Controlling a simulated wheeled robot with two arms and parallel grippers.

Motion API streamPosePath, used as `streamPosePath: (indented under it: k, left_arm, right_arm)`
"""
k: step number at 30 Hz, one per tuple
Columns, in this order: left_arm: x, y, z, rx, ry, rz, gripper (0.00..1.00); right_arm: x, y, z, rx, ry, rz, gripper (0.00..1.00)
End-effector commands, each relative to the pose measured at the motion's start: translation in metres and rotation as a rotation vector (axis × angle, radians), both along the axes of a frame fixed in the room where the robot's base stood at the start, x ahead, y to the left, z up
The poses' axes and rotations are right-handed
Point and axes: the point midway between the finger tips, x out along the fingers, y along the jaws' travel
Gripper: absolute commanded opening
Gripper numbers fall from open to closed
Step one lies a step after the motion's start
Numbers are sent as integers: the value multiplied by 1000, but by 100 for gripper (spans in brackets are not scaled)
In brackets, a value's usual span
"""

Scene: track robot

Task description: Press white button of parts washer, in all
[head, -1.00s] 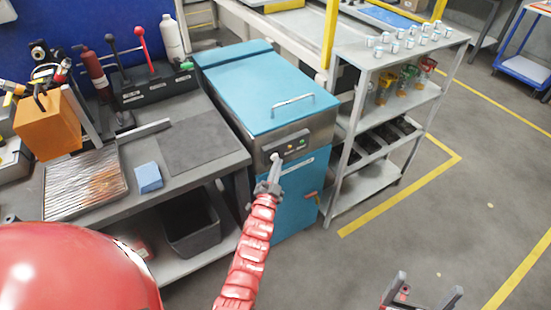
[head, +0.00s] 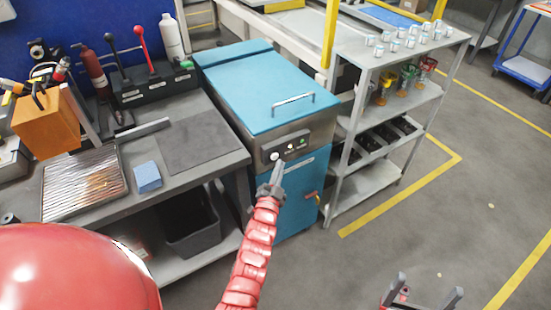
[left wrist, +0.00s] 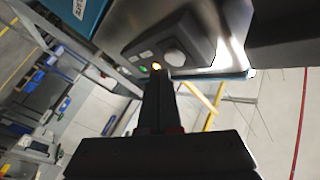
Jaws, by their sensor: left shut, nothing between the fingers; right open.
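The parts washer (head: 262,95) is a teal-lidded box with a dark control panel (head: 288,147) on its steel front. The round white button (head: 275,156) is at the panel's left end; it also shows in the left wrist view (left wrist: 174,58). An amber lamp (left wrist: 157,65) and a green lamp (left wrist: 143,68) glow beside it. My left gripper (head: 279,165) is shut and empty, its fingertips just below the button. In the left wrist view the tips appear below the lamps and apart from the button. My right gripper (head: 425,290) is open and empty over the floor.
A workbench (head: 205,170) with an orange box (head: 46,122) and blue block (head: 147,177) stands left of the washer. A metal shelf (head: 350,190) with small jars on top stands close on its right.

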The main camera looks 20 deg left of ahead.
Motion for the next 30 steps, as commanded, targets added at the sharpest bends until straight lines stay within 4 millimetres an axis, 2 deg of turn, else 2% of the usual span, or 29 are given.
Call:
streamPosePath:
  k: [10,24,30]
  left_arm:
    - [-1,-2,0,1,-1,0,0]
    - [-28,-36,0,0,-3,-1,0]
    - [-31,-40,1,1,-2,0,0]
  right_arm:
    - [0,0,-1,0,0,0,100]
    - [0,0,-14,0,0,0,100]
    - [0,0,-14,0,0,0,100]
